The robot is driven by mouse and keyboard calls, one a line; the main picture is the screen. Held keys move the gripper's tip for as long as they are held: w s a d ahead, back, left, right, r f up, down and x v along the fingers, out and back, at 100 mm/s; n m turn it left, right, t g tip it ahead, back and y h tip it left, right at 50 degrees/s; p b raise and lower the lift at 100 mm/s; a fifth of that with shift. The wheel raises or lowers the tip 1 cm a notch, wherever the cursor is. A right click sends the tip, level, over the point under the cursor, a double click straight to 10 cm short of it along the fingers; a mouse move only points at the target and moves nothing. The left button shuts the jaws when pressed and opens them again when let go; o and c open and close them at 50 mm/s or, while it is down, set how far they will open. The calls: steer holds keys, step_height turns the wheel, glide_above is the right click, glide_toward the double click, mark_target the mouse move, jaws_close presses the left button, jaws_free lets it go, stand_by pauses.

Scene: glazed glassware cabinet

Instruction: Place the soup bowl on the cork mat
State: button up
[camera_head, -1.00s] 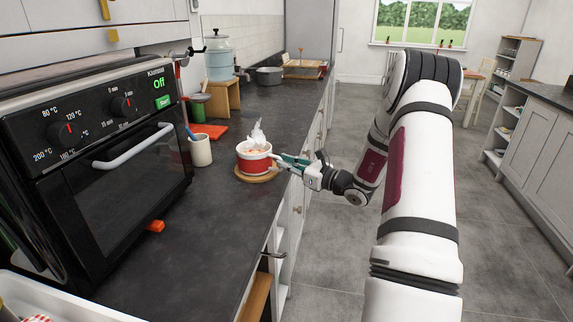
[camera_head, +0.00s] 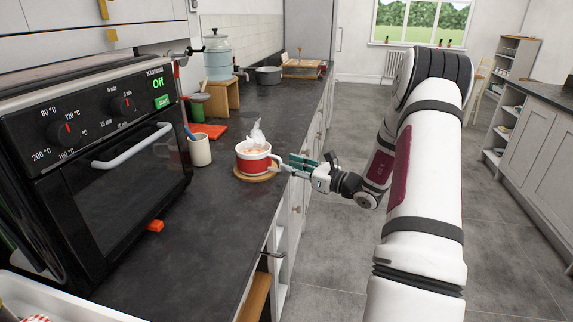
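The soup bowl (camera_head: 253,164) is red with a white rim and a handle on its right side, and white steam rises above it. It stands upright on the round cork mat (camera_head: 257,178), whose edge shows around the bowl's base. My gripper (camera_head: 289,163), with teal fingers, is just right of the bowl at the counter's front edge. Its fingers look spread, with the tips close to the handle. I cannot tell whether they still touch it.
A white cup with a blue utensil (camera_head: 200,150) and an orange-red board (camera_head: 208,131) are left of and behind the bowl. The black oven (camera_head: 95,160) fills the left.

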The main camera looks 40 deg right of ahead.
steer(key=v, duration=0.8)
steer(key=s+a+r+n+g+y, duration=0.25)
steer(key=a+n+g, duration=0.2)
steer(key=a, duration=0.45)
steer(key=s+a+r+n+g+y, duration=0.1)
steer(key=a+r+n+g, duration=0.25)
steer(key=a+n, duration=0.45)
steer(key=s+a+r+n+g+y, duration=0.2)
steer(key=a+r+n+g, duration=0.15)
steer(key=a, duration=0.75)
steer(key=s+a+r+n+g+h, duration=0.2)
steer(key=s+a+n+g+h, duration=0.25)
steer(key=s+a+n, duration=0.5)
steer(key=s+d+r+n+t+h, duration=0.1)
steer(key=s+d+n+h, duration=0.3)
steer(key=s, duration=0.7)
steer(key=shift+d+n+t+h, duration=0.35)
steer(key=shift+n+h, duration=0.65)
steer(key=shift+n, duration=0.75)
steer(key=shift+a+r, duration=0.1)
steer(key=shift+r, duration=0.05)
